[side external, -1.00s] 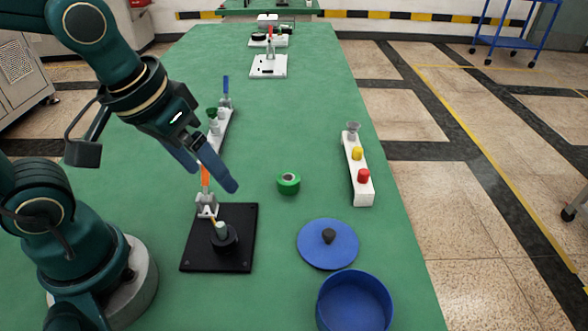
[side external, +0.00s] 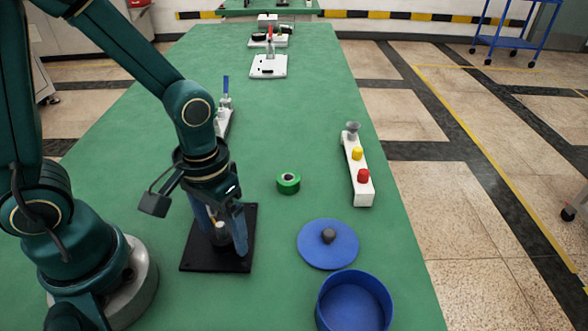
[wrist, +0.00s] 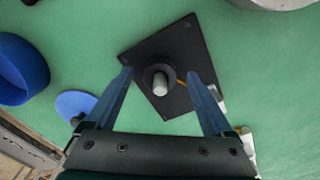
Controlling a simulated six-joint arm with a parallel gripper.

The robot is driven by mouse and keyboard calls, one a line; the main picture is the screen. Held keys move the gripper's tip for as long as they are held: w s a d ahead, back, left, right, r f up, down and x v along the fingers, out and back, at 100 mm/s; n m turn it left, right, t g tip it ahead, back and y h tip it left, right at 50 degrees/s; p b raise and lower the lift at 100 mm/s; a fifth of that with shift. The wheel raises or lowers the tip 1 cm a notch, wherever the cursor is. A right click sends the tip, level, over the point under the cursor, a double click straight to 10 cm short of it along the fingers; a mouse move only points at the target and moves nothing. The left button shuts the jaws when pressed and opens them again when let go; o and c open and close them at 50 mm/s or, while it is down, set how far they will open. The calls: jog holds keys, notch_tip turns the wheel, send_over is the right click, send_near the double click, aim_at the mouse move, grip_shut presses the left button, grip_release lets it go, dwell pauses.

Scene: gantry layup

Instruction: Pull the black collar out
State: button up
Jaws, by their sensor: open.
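The black collar (wrist: 150,72) sits around a pale upright peg (wrist: 160,85) on a square black plate (wrist: 183,35). In the side external view the plate (side external: 200,257) lies on the green table in front of my base, and my fingers partly hide the peg and collar. My gripper (wrist: 159,75) is open and points down over the plate. In the wrist view its two blue fingertips lie left and right of the collar, with visible gaps. I cannot tell how far above the plate the fingertips are.
A toggle clamp (wrist: 218,93) stands at the plate's edge, partly hidden by a finger. A blue lid (side external: 318,248), a blue round container (side external: 355,303), a green tape roll (side external: 288,183) and a white block with coloured knobs (side external: 362,190) stand to the right.

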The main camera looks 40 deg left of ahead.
jog(key=shift+f, duration=0.3)
grip_shut()
jog(key=c, duration=0.8)
grip_release()
grip_shut()
jog(key=shift+r, duration=3.25)
jog(key=shift+r, duration=1.7)
